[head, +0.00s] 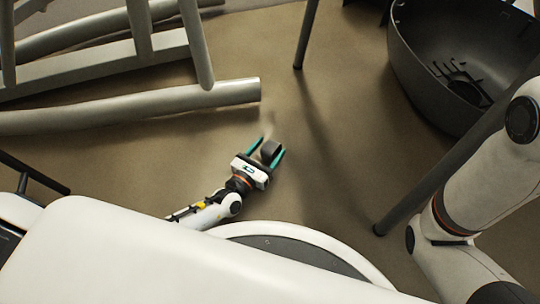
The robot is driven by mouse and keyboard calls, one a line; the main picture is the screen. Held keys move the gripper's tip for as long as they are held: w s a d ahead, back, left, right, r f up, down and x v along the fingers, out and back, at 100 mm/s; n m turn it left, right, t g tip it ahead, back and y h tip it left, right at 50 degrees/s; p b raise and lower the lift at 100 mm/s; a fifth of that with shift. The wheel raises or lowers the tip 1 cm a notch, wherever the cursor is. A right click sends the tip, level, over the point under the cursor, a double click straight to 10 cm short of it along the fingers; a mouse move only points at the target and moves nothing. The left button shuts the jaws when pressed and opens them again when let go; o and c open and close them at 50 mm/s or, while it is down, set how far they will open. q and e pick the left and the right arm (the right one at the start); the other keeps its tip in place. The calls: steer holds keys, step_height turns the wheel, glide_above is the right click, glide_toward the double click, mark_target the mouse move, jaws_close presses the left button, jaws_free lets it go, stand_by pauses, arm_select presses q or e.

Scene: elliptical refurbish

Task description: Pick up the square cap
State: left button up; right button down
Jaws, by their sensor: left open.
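A small dark grey piece, which looks like the square cap (270,149), is low in the middle of the head view, near the brown floor. My left gripper (268,151) is open, with its green-lined fingers on either side of the cap. I cannot tell whether either finger touches it. My right arm shows at the right edge, but its gripper is out of view.
Thick grey tubes of a metal frame (150,103) lie at the upper left, one ending near the cap. A large dark bowl-shaped shell (425,75) is at the upper right. Dark thin legs (306,35) stand nearby. Brown floor (330,130) is open right of the gripper.

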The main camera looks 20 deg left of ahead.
arm_select(q)
steer(key=shift+w+d, duration=0.2)
steer(key=shift+w, duration=0.5)
steer(key=c, duration=1)
steer(key=shift+c, duration=0.2)
steer(key=shift+r, duration=0.1)
